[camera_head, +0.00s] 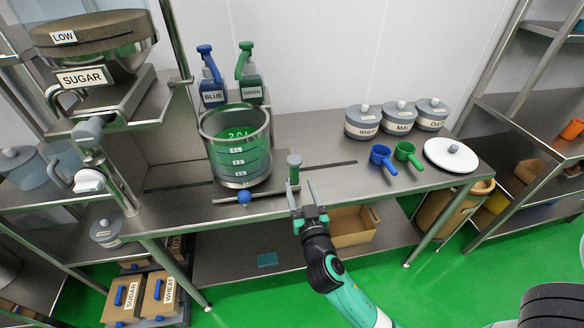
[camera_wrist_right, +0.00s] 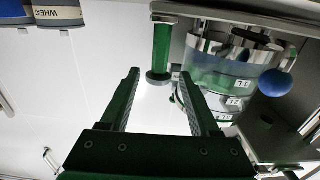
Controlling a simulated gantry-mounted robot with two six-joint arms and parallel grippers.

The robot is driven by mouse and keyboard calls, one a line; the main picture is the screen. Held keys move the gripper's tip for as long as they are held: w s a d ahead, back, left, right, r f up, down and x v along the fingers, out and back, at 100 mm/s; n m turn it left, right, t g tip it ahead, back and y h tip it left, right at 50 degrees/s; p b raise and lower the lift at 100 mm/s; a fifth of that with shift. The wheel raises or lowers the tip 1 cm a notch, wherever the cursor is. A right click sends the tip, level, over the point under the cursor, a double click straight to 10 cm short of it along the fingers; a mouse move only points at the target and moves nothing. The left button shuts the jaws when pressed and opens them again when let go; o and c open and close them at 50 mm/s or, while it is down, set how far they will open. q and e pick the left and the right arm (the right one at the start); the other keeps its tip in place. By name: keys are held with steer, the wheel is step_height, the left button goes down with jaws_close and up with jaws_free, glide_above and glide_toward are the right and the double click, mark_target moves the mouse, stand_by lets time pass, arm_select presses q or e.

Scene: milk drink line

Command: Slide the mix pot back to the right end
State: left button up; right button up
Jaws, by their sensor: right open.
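The mix pot (camera_head: 237,160) is a clear round vessel with green liquid and level marks. It stands upright near the middle of the steel counter, on a low carriage over a dark slot, with a blue knob (camera_head: 244,197) in front. An upright handle post (camera_head: 294,160) stands at its right. My right gripper (camera_head: 301,187) is open and empty at the counter's front edge, by the post. In the right wrist view, the post (camera_wrist_right: 162,47) shows between the fingertips (camera_wrist_right: 161,74), and the pot (camera_wrist_right: 222,75) is beside it. I cannot tell whether the fingers touch the post. My left gripper is out of view.
The slot (camera_head: 335,165) runs clear to the right of the post. Blue and green scoops (camera_head: 382,158), a white round lid (camera_head: 450,154) and lidded jars (camera_head: 397,118) stand further right. Blue and green pump bottles (camera_head: 212,88) are behind the pot. A sugar hopper (camera_head: 95,40) is at left.

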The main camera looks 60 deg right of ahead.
mark_target(292, 162)
steer(key=b+x, duration=0.1)
steer(key=x, duration=1)
steer(key=shift+w, duration=0.1)
jaws_close()
stand_by(1.0)
